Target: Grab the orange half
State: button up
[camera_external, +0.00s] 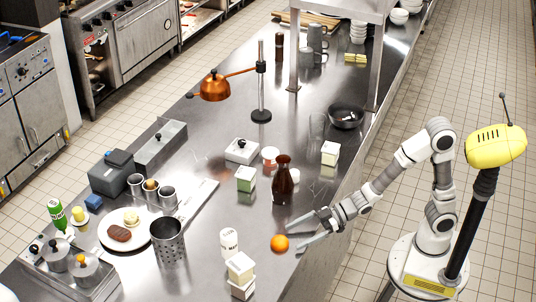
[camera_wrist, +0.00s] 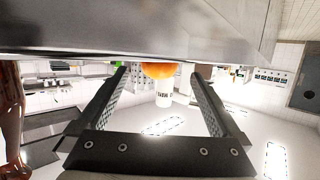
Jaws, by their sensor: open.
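The orange half (camera_external: 279,242) rests on the steel counter near its right edge; it looks round and I see no cut face. My gripper (camera_external: 303,231) is low over the counter edge, just right of the orange, its fingers spread and pointing towards it. In the wrist view the picture looks upside down, with the counter at the top. There the orange (camera_wrist: 158,71) shows beyond and between the open fingertips (camera_wrist: 159,80), partly cut off by the counter surface. Nothing is held between the fingers.
A brown bottle (camera_external: 283,182) stands behind the gripper; it also shows in the wrist view (camera_wrist: 11,110). A perforated steel pot (camera_external: 169,243) and a plate (camera_external: 107,241) lie farther left.

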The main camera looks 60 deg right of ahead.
aim_at(284, 237)
jog(key=x, duration=0.2)
jog(key=b+x, duration=0.1)
jog(key=x, duration=0.2)
jog(key=shift+w+r, duration=0.15)
jog(key=shift+r, duration=0.05)
jog(key=c, duration=1.3)
jog(key=shift+c, duration=0.2)
jog(key=shift+r, duration=0.15)
